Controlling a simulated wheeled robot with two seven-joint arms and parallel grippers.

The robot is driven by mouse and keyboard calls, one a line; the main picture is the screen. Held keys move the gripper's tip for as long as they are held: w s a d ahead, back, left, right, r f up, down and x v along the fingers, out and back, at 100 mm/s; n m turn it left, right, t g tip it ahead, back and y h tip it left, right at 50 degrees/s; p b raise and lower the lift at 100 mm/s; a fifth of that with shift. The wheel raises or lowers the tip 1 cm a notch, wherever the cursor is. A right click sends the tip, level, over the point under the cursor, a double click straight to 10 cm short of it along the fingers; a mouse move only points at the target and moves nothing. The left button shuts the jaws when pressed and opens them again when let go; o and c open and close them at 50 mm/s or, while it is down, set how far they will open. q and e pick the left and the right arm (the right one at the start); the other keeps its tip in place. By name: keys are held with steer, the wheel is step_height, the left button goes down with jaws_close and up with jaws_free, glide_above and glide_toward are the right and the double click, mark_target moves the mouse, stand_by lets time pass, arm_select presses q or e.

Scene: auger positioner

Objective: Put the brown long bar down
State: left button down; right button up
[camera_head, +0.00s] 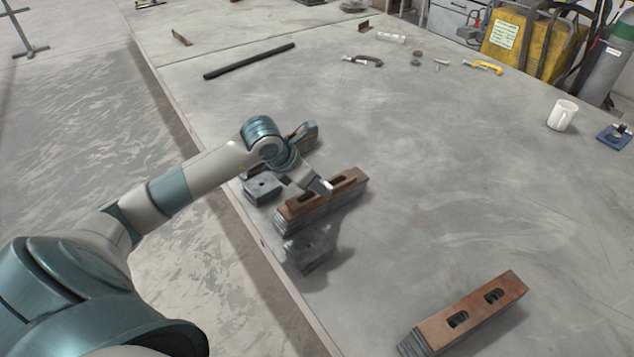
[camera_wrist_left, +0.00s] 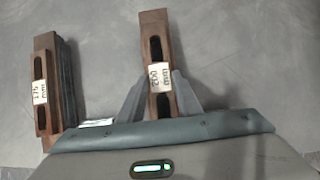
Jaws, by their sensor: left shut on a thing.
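The brown long bar (camera_head: 348,181) is slotted and shows in the middle of the head view, over a stack of grey plates. In the left wrist view the brown bar (camera_wrist_left: 154,35) carries a "200 mm" label and sits between the two fingers. My left gripper (camera_head: 322,188) reaches down to it from the upper left and is shut on it. The same gripper shows in the wrist view (camera_wrist_left: 160,95). I cannot tell whether the bar touches the plates below. My right gripper is not in view.
A second brown bar labelled "175 mm" (camera_wrist_left: 40,75) lies to the left in the wrist view. Another slotted brown bar (camera_head: 474,307) lies at the front right. Grey blocks (camera_head: 262,187) and (camera_head: 309,246) stand near the table (camera_head: 440,200) edge. The table's middle right is clear.

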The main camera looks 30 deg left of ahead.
arm_select(q)
steer(key=c, duration=1.5)
jaws_free()
steer(key=shift+c, duration=0.2)
steer(key=shift+o, duration=1.3)
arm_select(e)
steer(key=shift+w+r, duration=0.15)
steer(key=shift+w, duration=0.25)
arm_select(q)
steer(key=shift+r, duration=0.1)
steer(key=shift+s+a+r, duration=0.15)
steer(key=shift+s+r, duration=0.1)
steer(key=shift+r, duration=0.2)
steer(key=b+v, duration=0.2)
steer(key=v, duration=0.9)
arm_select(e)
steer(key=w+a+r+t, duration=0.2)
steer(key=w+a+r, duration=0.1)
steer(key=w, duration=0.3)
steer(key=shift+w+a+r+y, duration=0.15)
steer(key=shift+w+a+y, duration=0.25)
